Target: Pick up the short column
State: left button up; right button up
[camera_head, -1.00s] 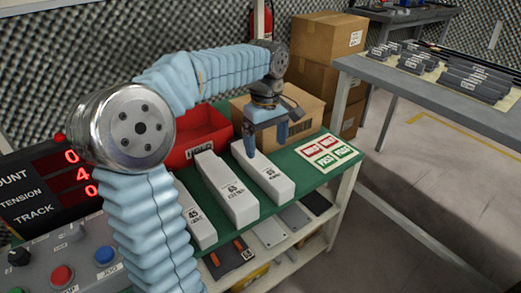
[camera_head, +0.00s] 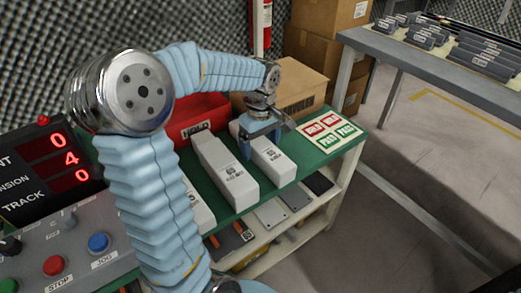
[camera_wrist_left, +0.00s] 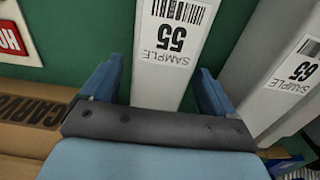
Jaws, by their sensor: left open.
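Three white columns lie side by side on the green bench top (camera_head: 306,171). The right column (camera_head: 277,168) reads "SAMPLE 55" in the left wrist view (camera_wrist_left: 160,85). The middle column (camera_head: 229,178) looks longer and reads 65 in the left wrist view (camera_wrist_left: 268,80). The left column (camera_head: 199,211) is partly hidden by my arm. My left gripper (camera_head: 262,140) is open over the far part of the right column. In the left wrist view its fingers (camera_wrist_left: 159,88) sit on either side of that column, with gaps; I cannot tell their exact height. My right gripper is not in view.
A red bin (camera_head: 199,110) and an open cardboard box (camera_head: 289,87) stand behind the columns. Red and green label cards (camera_head: 328,130) lie at the right. A control panel (camera_head: 75,243) and red-digit display (camera_head: 55,165) are at the left.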

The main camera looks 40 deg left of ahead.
pick_arm(q)
jog(key=shift+f, duration=0.85)
jog(key=c, duration=1.6)
jog(key=shift+w, duration=0.1)
grip_shut()
jog(key=shift+r, duration=0.15)
